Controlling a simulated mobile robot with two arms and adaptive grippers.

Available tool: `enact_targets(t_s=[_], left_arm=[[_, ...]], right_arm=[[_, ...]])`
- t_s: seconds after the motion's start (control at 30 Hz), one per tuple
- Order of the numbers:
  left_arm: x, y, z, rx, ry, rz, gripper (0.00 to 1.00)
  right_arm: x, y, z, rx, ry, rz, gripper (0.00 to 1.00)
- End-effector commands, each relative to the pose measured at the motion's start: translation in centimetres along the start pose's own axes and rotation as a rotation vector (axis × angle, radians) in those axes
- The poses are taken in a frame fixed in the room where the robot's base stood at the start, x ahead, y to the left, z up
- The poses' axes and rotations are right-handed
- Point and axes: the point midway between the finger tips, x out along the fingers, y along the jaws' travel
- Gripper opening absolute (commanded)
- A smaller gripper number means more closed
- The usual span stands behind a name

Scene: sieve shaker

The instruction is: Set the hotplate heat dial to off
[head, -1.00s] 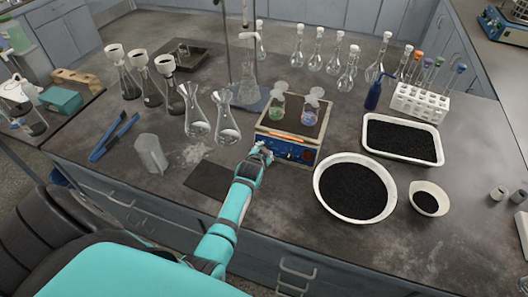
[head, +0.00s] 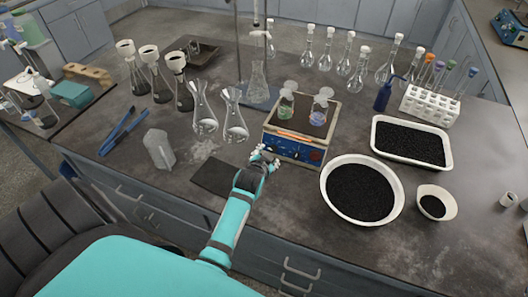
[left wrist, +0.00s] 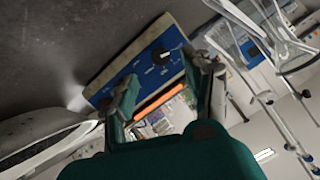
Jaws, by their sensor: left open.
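The hotplate (head: 300,134) stands on the bench with its blue control panel facing me. In the left wrist view its blue front panel (left wrist: 133,70) carries a black round dial (left wrist: 160,57) and white markings. The dial's exact setting is too small to read. My left gripper (head: 265,156) is by the left part of the panel in the head view. In the left wrist view the gripper (left wrist: 166,82) is open, its fingers apart in front of the panel, with the dial showing between them and nothing held. My right gripper is not in view.
Two small flasks with coloured liquid (head: 287,104) stand on the hotplate. Tall glass flasks (head: 235,122) stand left of it. A round bowl (head: 361,193) and a tray (head: 411,142) of black grains are on the right. A dark mat (head: 214,177) lies left of my gripper.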

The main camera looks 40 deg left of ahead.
Motion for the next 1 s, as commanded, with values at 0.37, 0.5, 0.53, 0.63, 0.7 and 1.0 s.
enact_targets(t_s=[0.37, 0.5, 0.53, 0.63, 0.7, 1.0], left_arm=[[-4.6, 0.1, 0.0, -0.001, -0.001, 0.001, 0.51], [-4.8, 0.0, 0.0, -0.001, -0.001, 0.001, 0.51], [-4.8, 0.1, 0.0, -0.001, -0.001, 0.001, 0.51], [-4.8, 0.1, 0.0, -0.001, -0.001, 0.001, 0.51], [-4.8, 0.1, 0.0, -0.001, -0.001, 0.001, 0.51], [-5.1, 0.1, 0.2, 0.000, -0.009, 0.007, 0.51]], right_arm=[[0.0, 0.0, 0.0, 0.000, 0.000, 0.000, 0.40], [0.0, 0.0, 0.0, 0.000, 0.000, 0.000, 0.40], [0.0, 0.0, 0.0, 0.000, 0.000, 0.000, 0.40], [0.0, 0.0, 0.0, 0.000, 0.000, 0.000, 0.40], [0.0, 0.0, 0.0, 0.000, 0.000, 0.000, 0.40], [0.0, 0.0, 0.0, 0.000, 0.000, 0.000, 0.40]])
